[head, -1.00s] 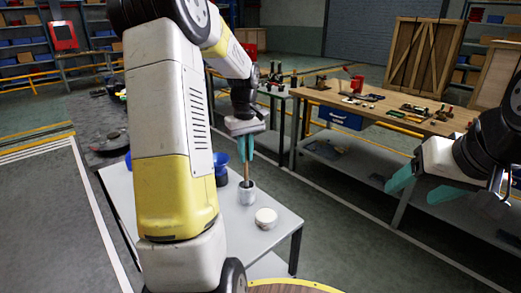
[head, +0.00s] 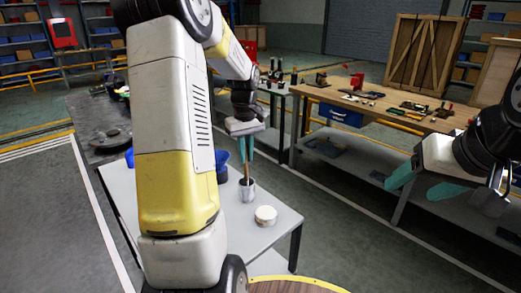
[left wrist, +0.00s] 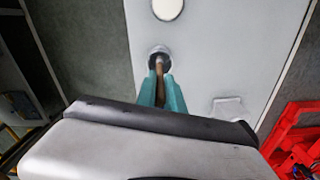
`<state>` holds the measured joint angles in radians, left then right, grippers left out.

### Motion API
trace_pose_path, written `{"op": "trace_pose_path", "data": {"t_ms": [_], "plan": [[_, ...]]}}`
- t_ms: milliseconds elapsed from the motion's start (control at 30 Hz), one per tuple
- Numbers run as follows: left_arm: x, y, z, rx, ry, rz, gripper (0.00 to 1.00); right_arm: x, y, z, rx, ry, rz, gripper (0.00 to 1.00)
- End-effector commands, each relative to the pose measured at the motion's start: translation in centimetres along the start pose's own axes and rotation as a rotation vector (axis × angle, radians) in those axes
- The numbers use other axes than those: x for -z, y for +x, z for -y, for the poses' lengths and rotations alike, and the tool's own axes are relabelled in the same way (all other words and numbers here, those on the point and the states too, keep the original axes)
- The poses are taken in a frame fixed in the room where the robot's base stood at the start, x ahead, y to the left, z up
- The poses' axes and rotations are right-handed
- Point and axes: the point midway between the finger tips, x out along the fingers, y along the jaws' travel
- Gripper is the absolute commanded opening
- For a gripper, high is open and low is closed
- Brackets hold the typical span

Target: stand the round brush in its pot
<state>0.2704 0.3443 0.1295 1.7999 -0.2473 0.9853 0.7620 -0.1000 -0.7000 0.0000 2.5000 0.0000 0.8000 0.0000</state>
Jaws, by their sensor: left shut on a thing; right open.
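The round brush (head: 245,172) shows as a thin brown handle held upright between the teal fingers of my left gripper (head: 247,154). Its lower end is inside the silver-grey pot (head: 247,193) on the light grey table. In the left wrist view, the brush handle (left wrist: 160,69) runs from the teal fingertips (left wrist: 163,85) into the dark mouth of the pot (left wrist: 153,54). My left gripper is shut on the handle above the rim. The brush head is hidden, so I cannot tell whether it touches the bottom. My right gripper (head: 422,186) is open and empty at the right.
A round white-topped tin (head: 265,216) stands near the pot on the grey table (head: 275,237). A dark blue container (head: 221,165) is behind, partly hidden by my left arm. A wooden workbench (head: 400,105) with tools and a blue bin (head: 341,115) stands beyond.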

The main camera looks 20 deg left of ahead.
Motion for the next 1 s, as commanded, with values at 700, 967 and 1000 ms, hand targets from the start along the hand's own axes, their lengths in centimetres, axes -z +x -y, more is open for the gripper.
{"op": "trace_pose_path", "data": {"t_ms": [700, 967, 1000], "plan": [[-0.01, -0.02, 0.03, 0.0, 0.0, 0.0, 0.44, 0.0, 0.0, 0.0, 0.0, 0.0, 0.0, 0.65], [0.0, -0.02, 0.03, 0.0, 0.0, 0.0, 0.56, 0.0, 0.0, 0.0, 0.0, 0.0, 0.0, 0.65], [0.0, -0.02, 0.03, 0.0, 0.0, 0.0, 0.56, 0.0, 0.0, 0.0, 0.0, 0.0, 0.0, 0.65]]}}
